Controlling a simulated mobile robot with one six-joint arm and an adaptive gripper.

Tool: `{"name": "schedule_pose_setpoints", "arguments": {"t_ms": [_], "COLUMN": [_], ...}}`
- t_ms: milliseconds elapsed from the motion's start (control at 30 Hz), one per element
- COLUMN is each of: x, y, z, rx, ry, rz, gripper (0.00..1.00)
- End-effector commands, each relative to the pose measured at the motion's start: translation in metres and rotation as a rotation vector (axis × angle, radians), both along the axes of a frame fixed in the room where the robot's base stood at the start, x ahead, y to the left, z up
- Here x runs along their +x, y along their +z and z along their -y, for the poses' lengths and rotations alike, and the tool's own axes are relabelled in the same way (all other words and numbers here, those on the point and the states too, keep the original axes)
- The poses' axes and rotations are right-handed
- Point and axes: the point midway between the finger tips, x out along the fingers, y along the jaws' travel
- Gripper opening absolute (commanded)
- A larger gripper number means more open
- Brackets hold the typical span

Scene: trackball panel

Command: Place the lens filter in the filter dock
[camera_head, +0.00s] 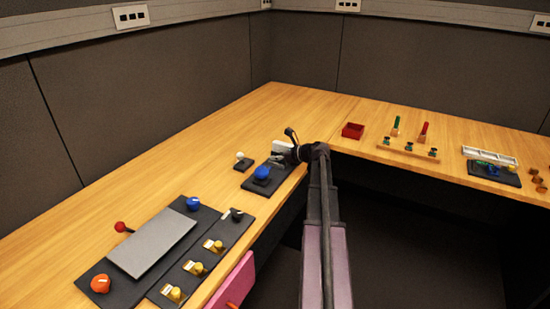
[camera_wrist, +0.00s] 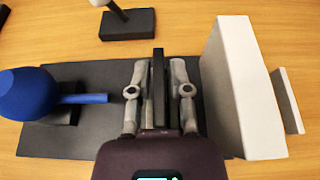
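My gripper (camera_wrist: 158,72) points down over a dark base plate (camera_wrist: 85,140) in the wrist view. Its two fingers stand either side of a thin dark upright slab (camera_wrist: 158,60), which may be the lens filter. Whether the fingers touch it is unclear. A blue ball on a stand (camera_wrist: 28,93) with a short blue rod is left of the gripper. A white block (camera_wrist: 240,90) stands close on the right; I cannot tell whether it belongs to the filter dock. In the head view my gripper (camera_head: 278,159) is beside the blue ball (camera_head: 262,173), and my arm hides part of the area.
A white-knobbed stick on a dark foot (camera_wrist: 127,23) stands behind the base plate. A panel with a grey slab (camera_head: 152,243) and knobs lies at the front left. A red box (camera_head: 352,131) and a peg rack (camera_head: 408,151) are on the right table. Left tabletop is mostly clear.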

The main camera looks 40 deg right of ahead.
Motion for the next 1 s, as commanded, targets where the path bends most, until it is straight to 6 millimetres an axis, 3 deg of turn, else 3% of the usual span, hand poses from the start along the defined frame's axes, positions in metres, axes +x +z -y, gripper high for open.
{"name": "schedule_pose_setpoints", "arguments": {"t_ms": [600, 1000], "x": [-0.001, -0.048], "y": [0.005, 0.028], "z": [0.0, 0.02], "rx": [0.0, 0.001], "ry": [0.0, -0.003], "rz": [0.0, 0.0], "gripper": [0.46, 0.46]}}
